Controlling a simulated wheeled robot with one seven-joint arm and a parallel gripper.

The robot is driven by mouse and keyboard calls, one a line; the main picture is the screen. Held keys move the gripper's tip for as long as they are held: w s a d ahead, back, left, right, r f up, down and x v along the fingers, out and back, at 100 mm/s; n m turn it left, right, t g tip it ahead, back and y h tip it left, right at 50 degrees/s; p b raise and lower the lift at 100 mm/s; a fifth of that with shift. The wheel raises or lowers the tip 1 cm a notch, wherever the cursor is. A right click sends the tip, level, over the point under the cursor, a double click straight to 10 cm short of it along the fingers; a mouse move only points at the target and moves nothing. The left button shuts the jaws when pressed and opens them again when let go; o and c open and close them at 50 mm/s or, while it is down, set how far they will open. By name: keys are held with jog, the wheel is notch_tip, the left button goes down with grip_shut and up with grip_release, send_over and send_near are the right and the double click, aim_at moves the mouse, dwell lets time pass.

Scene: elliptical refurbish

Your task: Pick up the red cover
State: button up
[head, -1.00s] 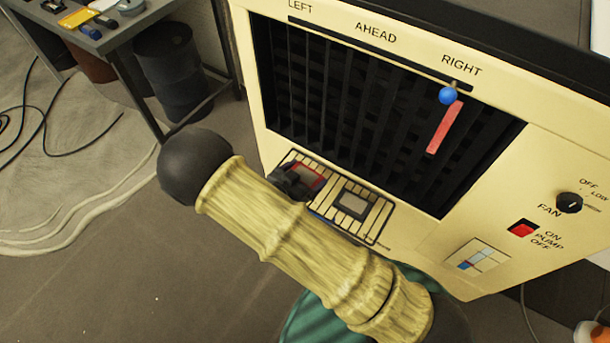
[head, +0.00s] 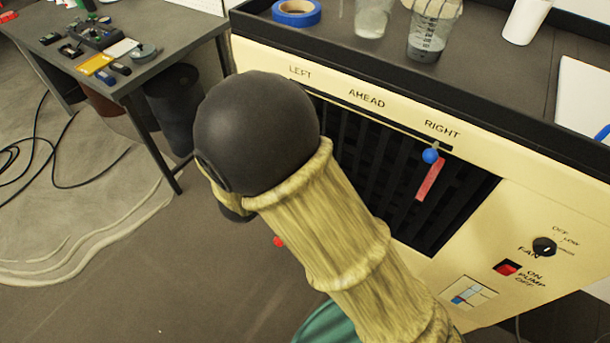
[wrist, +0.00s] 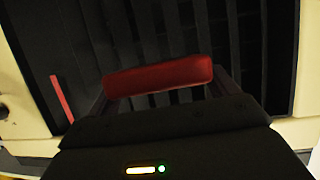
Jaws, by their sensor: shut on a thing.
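The red cover (wrist: 158,77) shows in the wrist view as a rounded red bar spanning the space between my fingertips. My gripper (wrist: 160,88) is shut on it, in front of the dark slatted grille (wrist: 195,30). In the head view my own arm hides the gripper. A small red spot (head: 278,241) shows at the arm's left edge; I cannot tell whether it is part of the cover.
The cream cooler (head: 520,215) has a blue knob (head: 431,155), a red strip (head: 432,179), a fan dial (head: 544,247) and a red switch (head: 508,268). Blue tape (head: 296,12) and cups (head: 433,30) stand on top. A grey workbench (head: 125,85) is at left.

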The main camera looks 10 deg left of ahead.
jog(key=shift+r, duration=1.5)
jog(key=shift+a, duration=0.1)
